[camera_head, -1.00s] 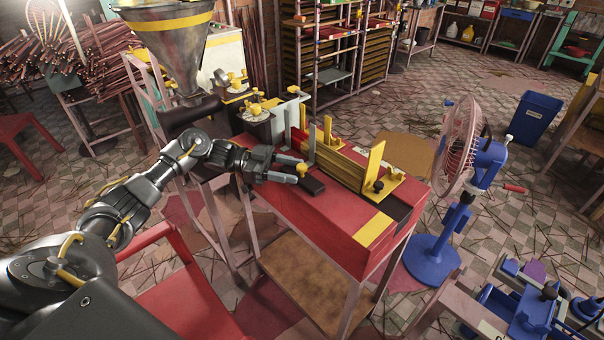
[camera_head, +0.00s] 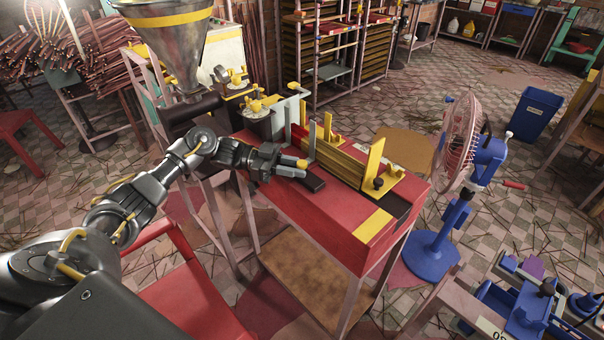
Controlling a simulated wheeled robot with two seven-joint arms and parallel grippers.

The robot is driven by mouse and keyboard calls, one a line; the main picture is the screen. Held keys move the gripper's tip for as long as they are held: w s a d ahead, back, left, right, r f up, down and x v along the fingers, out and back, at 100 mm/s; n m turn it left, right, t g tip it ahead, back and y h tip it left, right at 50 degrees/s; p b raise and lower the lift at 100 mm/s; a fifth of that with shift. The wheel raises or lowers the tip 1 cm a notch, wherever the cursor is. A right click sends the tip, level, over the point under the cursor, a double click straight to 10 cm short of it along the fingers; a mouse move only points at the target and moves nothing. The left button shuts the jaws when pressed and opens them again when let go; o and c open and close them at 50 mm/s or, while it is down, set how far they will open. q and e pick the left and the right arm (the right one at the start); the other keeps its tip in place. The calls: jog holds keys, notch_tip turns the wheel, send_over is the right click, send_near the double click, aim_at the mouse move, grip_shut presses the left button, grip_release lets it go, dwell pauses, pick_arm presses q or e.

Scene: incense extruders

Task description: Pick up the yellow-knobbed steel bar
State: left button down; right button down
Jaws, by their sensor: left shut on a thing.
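My left gripper (camera_head: 289,167) reaches in from the left over the red-topped machine table (camera_head: 283,211). It is shut on the yellow-knobbed steel bar, whose yellow knob (camera_head: 302,163) shows at the fingertips. The bar's steel part is mostly hidden by the fingers. A dark block (camera_head: 315,184) lies on the red top just below and beside the fingertips; I cannot tell whether the bar touches it. My right gripper is not in view.
A grey upright plate (camera_head: 312,139) and a yellow guide assembly (camera_head: 345,166) stand close beyond the gripper. A steel hopper (camera_head: 172,55) rises behind my arm. A pink-bladed fan (camera_head: 459,137) stands right of the table.

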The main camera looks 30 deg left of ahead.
pick_arm(q)
jog(key=shift+r, duration=0.2)
notch_tip(320, 180, up, 18)
dwell(0.7)
jog(key=shift+f, duration=0.1)
